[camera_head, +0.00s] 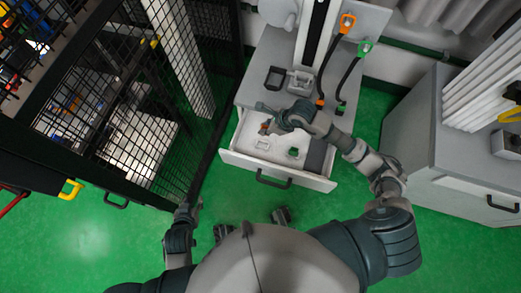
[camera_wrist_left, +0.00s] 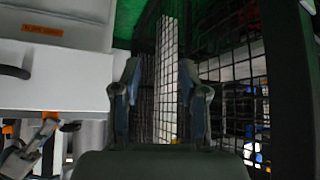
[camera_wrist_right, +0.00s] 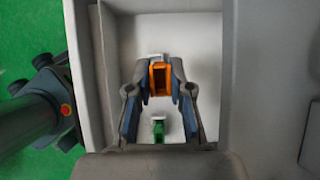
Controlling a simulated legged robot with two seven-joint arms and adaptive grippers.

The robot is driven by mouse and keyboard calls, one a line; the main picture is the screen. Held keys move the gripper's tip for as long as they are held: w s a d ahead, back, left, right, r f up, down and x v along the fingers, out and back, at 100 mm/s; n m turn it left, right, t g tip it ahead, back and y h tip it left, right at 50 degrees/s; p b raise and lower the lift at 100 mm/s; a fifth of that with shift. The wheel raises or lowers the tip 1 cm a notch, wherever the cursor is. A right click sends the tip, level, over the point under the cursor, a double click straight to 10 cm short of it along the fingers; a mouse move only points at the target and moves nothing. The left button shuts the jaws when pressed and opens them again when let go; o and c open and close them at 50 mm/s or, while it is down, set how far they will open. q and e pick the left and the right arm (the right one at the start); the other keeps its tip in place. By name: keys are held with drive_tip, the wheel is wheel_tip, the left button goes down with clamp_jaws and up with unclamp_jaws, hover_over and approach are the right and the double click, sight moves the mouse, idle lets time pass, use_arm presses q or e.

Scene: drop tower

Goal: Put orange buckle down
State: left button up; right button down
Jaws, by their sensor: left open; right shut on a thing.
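My right gripper (camera_head: 266,121) is over the open white drawer (camera_head: 233,156) and shut on the orange buckle (camera_head: 264,128). In the right wrist view the orange buckle (camera_wrist_right: 160,77) sits between the fingertips (camera_wrist_right: 159,84). From these views I cannot tell whether it touches the drawer floor. A green buckle (camera_head: 293,152) lies in the drawer and also shows in the right wrist view (camera_wrist_right: 158,130). My left gripper (camera_head: 187,208) is low, beside the cage and outside the drawer. In the left wrist view its fingers (camera_wrist_left: 159,75) are apart and empty.
A black mesh cage (camera_head: 110,110) stands on the left. A dark tray (camera_head: 275,78) and a grey block (camera_head: 300,82) are on the surface behind the drawer. A grey cabinet (camera_head: 440,150) is on the right.

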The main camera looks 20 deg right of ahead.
drive_tip(key=shift+a+f+b, duration=0.3)
drive_tip(key=shift+f+b, duration=0.1)
drive_tip(key=shift+f, duration=0.4)
drive_tip(key=b, duration=0.2)
hover_over(258, 143)
drive_tip(key=s+d, duration=0.2)
wheel_tip(258, 143, down, 9)
drive_tip(key=shift+w+a+r, duration=0.1)
drive_tip(key=shift+a+r, duration=0.05)
drive_tip(key=shift+w, duration=0.1)
use_arm(q)
drive_tip(key=w+d+r+t+h, duration=0.1)
drive_tip(key=w+d+r+t, duration=0.1)
drive_tip(key=w+r+t, duration=0.3)
drive_tip(key=shift+w+r+t+h, duration=0.2)
drive_tip(key=shift+r+t+h, duration=0.1)
drive_tip(key=shift+r, duration=0.65)
use_arm(e)
drive_tip(key=c, duration=1.1)
unclamp_jaws()
drive_tip(key=shift+a+f, duration=0.1)
drive_tip(key=shift+f, duration=0.1)
use_arm(q)
drive_tip(key=shift+w, duration=0.1)
use_arm(e)
drive_tip(key=shift+o, duration=0.2)
drive_tip(key=shift+r, duration=0.1)
